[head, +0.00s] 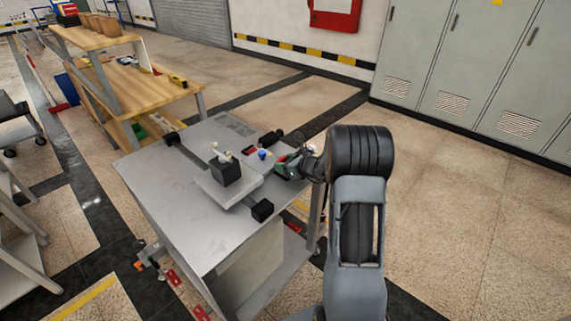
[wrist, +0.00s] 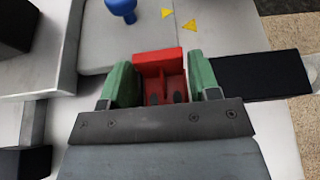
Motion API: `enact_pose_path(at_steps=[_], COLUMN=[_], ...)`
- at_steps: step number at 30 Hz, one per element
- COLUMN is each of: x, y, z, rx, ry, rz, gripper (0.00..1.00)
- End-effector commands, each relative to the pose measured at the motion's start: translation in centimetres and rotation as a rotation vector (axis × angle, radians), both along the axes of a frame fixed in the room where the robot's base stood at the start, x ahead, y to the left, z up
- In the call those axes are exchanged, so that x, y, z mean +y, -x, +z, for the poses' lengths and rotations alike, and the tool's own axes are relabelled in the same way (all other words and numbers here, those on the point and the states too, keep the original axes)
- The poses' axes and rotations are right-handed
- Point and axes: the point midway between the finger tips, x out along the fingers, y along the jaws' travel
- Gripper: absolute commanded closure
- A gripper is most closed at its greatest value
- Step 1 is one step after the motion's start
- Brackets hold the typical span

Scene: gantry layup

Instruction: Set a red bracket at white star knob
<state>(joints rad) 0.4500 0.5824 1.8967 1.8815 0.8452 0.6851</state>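My gripper (wrist: 161,66) has two green fingers, one on each side of a red bracket (wrist: 158,56), and appears shut on it. In the head view my gripper (head: 286,167) is low over the right side of the grey table, next to a blue knob (head: 262,154). The blue knob also shows in the wrist view (wrist: 122,8), ahead and left of the bracket.
The grey table (head: 160,185) has bare room at its left and front. A raised plate (head: 213,189) carries the black block (head: 226,172); other black blocks (head: 262,210) flank it.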

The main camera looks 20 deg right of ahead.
Motion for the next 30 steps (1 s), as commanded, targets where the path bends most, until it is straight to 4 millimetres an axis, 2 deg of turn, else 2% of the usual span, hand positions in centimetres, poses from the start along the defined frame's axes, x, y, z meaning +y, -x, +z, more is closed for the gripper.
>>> enact_pose_path(at_steps=[11, 24, 30], x=[-0.2, -3.4, -4.3], y=[0.4, 7.1, 9.2], z=[0.5, 3.6, 4.5], rx=[0.000, -0.002, 0.000], ry=[0.000, 0.001, 0.001], rz=[-0.002, -0.004, -0.002], gripper=[0.42, 0.42, 0.42])
